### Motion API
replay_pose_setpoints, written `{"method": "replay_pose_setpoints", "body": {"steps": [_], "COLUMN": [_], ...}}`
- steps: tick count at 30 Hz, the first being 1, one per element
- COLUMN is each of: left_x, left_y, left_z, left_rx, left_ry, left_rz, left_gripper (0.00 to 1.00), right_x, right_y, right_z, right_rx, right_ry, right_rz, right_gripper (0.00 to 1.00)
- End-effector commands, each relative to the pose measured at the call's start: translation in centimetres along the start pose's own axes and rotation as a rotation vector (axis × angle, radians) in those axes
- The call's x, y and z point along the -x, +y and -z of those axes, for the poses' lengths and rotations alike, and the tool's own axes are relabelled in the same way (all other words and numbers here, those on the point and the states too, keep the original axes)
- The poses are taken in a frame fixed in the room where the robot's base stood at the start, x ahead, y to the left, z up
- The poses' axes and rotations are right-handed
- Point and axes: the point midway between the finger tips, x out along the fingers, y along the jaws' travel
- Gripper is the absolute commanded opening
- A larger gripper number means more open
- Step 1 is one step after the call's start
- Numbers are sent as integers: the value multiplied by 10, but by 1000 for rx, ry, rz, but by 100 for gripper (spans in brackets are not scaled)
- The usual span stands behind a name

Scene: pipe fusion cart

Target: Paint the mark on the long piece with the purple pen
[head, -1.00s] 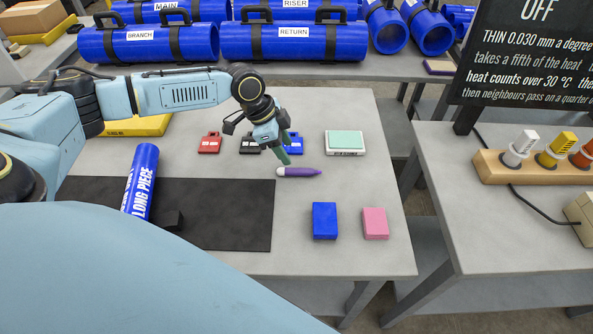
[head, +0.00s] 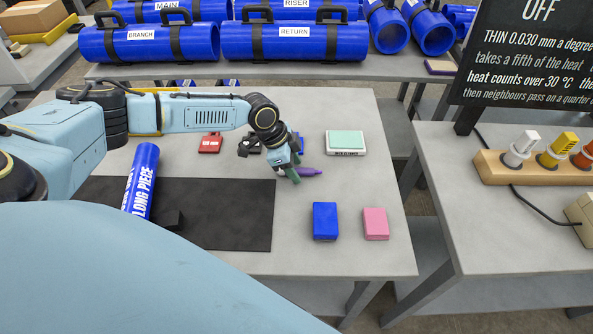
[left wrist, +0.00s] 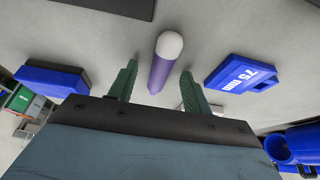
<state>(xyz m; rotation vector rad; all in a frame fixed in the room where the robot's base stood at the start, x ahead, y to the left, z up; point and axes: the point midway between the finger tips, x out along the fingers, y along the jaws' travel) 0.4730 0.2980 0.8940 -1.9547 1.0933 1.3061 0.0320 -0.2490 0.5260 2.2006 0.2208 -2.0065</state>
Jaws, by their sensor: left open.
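The purple pen (head: 312,171) lies on the table to the right of the black mat. In the left wrist view the pen (left wrist: 163,70), with its rounded white end toward the top, lies between the two green fingers. The blue long piece (head: 142,182), with white lettering, lies at the mat's left side. I cannot make out a mark on it. My right gripper is not in view.
A blue block (head: 325,221) and a pink block (head: 375,223) lie in front of the pen. A mint-topped pad (head: 345,142) and red tag (head: 210,143) lie behind. The black mat (head: 230,215) is mostly clear.

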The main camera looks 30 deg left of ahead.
Motion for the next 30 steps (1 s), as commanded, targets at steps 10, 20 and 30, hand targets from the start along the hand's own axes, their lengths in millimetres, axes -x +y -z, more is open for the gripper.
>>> {"method": "replay_pose_setpoints", "body": {"steps": [10, 20, 30], "left_x": [-2, -2, 16], "left_y": [0, 0, 0], "left_z": [-1, -1, 6], "left_rx": [0, 0, -1], "left_ry": [-1, -1, 2], "left_rz": [0, 0, 1], "left_gripper": [36, 1, 1], "right_x": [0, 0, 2], "right_y": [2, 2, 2], "right_z": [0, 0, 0], "right_rx": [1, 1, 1], "right_ry": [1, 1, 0], "right_rz": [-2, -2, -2], "right_gripper": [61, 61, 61]}}
